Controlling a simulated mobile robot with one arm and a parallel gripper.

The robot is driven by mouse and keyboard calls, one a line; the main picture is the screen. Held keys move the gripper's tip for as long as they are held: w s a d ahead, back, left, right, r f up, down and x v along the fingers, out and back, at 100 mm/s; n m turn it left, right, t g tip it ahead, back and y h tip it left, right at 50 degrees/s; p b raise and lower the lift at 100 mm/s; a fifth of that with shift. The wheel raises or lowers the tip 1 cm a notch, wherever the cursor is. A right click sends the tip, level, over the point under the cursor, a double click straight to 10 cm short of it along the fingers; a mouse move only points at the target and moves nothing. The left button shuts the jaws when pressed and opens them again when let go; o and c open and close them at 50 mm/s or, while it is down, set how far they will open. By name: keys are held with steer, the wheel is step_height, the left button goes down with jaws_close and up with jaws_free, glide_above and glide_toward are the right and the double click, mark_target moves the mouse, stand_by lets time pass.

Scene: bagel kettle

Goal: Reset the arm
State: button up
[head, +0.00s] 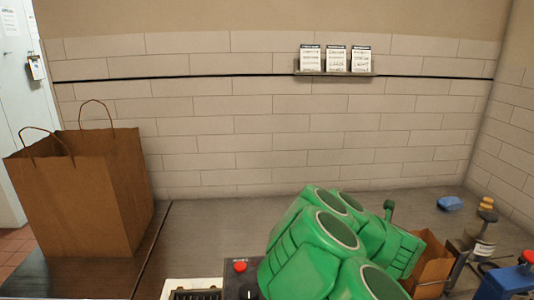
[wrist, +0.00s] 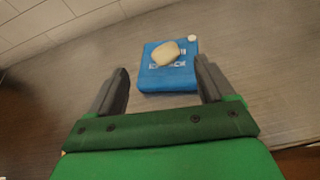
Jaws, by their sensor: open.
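My green arm fills the lower middle of the head view, seen from behind with several round joints. My gripper (wrist: 161,64) shows in the wrist view, with its two dark fingers spread wide and nothing held between them. Beyond the fingertips a flat blue object (wrist: 168,79) with pale lettering lies on the grey-brown counter (wrist: 225,55). I cannot tell whether the fingers touch the blue object.
A large brown paper bag (head: 85,195) stands at the left of the counter. A small brown container (head: 432,268), a blue item (head: 450,203) and a dark item with a yellow top (head: 486,210) are at the right. A wall shelf (head: 336,74) holds three cards. The back middle counter is clear.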

steer(key=w+a+r+m+h, duration=0.2)
steer(key=w+a+r+m, duration=0.1)
steer(key=a+r+m, duration=0.65)
steer(key=w+a+r+m+h, duration=0.1)
steer(key=w+a+r+m, duration=0.2)
steer(key=a+r+m, duration=0.55)
steer(key=s+a+r+m+g+y, duration=0.25)
steer(key=s+a+r+m, duration=0.2)
steer(key=a+m, duration=0.35)
steer(key=s+a+r+m+g+y, duration=0.1)
steer(key=s+a+r+m+y, duration=0.25)
steer(key=s+a+m, duration=0.4)
steer(key=s+a+r+m+g+y, duration=0.2)
steer(key=s+a+r+m, duration=0.25)
steer(key=a, duration=0.65)
steer(key=s+d+f+n+g+h, duration=0.1)
steer(key=s+d+f+g, duration=0.2)
steer(key=s+d+f, duration=0.4)
steer(key=s+d+f+n+g+h, duration=0.1)
steer(key=s+d+f, duration=0.6)
steer(key=s, duration=0.9)
steer(key=s+d+f+n+g+h, duration=0.1)
steer(key=s+d+f+g+h, duration=0.1)
steer(key=s+d+f+g, duration=0.4)
steer(key=s+d+f, duration=0.2)
steer(key=s, duration=0.3)
steer(key=shift+s+f+h, duration=0.3)
steer(key=shift+f, duration=0.05)
steer(key=shift+d, duration=0.1)
